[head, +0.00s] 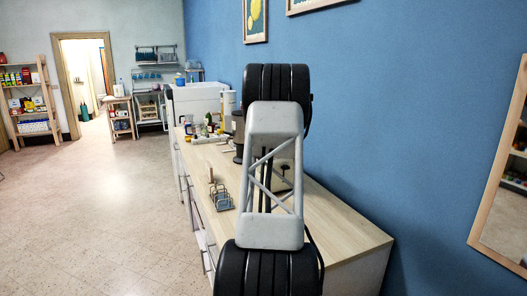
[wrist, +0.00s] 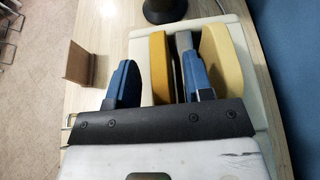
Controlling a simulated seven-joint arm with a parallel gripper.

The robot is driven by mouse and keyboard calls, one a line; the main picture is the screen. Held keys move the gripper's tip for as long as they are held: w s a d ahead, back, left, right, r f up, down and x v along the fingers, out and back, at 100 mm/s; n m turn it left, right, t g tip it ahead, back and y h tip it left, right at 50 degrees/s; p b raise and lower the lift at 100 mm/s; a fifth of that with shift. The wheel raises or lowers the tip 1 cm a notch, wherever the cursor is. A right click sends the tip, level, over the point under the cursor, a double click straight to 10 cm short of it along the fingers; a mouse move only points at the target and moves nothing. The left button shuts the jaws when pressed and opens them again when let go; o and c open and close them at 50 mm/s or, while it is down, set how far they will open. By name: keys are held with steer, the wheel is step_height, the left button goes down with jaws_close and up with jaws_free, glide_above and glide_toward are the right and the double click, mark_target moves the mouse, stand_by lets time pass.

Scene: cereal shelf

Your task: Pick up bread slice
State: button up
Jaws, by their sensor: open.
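In the wrist view, my gripper (wrist: 158,66) is open, with its two blue fingers apart. An upright tan slice (wrist: 159,48), which looks like bread, shows between the fingers, nearer the right one. A grey upright piece (wrist: 184,42) is beside it, just beyond the right finger. A paler yellow slice (wrist: 217,55) stands to the right of that finger. These stand over a white, board-like base (wrist: 141,40). I cannot tell whether either finger touches a slice.
A flat brown piece (wrist: 78,62) stands left of the fingers. Several bottles and jars (head: 206,128) stand farther back. A blue wall (head: 400,90) bounds the right.

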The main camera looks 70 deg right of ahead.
steer(key=shift+w+d+f, duration=0.15)
steer(key=shift+w+d, duration=0.15)
steer(key=shift+d, duration=0.05)
stand_by(0.4)
jaws_close()
